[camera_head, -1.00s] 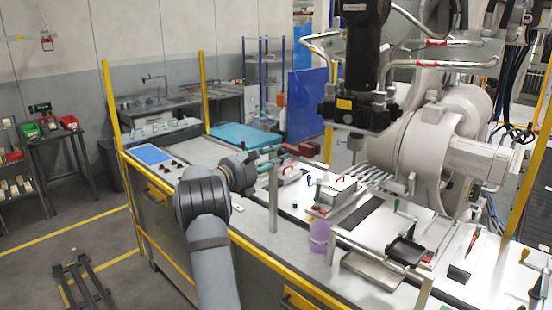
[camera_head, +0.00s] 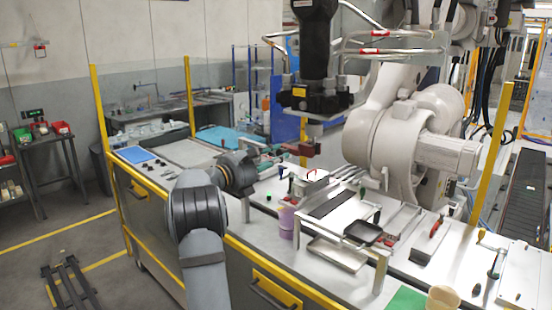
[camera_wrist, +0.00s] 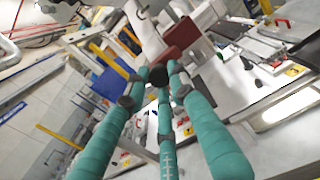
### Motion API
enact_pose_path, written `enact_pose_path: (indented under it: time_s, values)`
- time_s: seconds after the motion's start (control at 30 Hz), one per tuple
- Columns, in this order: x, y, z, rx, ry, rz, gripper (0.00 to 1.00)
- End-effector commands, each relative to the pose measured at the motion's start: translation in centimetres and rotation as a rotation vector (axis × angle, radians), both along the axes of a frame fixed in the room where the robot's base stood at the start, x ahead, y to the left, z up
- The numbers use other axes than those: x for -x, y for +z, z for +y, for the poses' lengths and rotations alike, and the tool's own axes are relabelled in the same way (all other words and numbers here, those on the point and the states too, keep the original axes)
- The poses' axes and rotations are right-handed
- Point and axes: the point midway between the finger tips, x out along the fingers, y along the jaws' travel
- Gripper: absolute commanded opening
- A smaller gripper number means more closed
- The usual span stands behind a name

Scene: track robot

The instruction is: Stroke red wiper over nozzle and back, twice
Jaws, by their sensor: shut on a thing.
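My gripper (camera_head: 284,150) has teal fingers closed on the handle of the red wiper (camera_head: 307,148), above the bench. In the wrist view, my gripper's fingertips (camera_wrist: 160,78) meet around a dark handle end, and the wiper's dark red blocks (camera_wrist: 182,38) show just beyond them. The nozzle (camera_head: 314,130) hangs under the black tool head (camera_head: 314,98). The wiper is at the nozzle's lower end in the head view. Whether they touch I cannot tell.
The large white robot arm (camera_head: 400,140) stands behind the bench. A purple cup (camera_head: 286,222), a metal tray (camera_head: 338,254) and a black pan (camera_head: 362,233) are on the bench to the right. A yellow post (camera_head: 101,110) rises at the bench's left corner.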

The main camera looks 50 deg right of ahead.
Motion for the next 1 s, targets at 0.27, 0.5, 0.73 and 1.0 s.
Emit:
enact_pose_path:
  time_s: [0.27,0.5,0.73,1.0]
  values:
    - [0.5,-0.2,-0.2,-0.005,-0.013,-0.003,0.30]
    - [0.3,-0.1,-0.1,-0.003,-0.009,-0.002,0.43]
    - [0.2,-0.1,0.0,-0.002,-0.006,-0.001,0.43]
    - [-0.2,-0.1,2.9,-0.003,-0.003,-0.002,0.43]
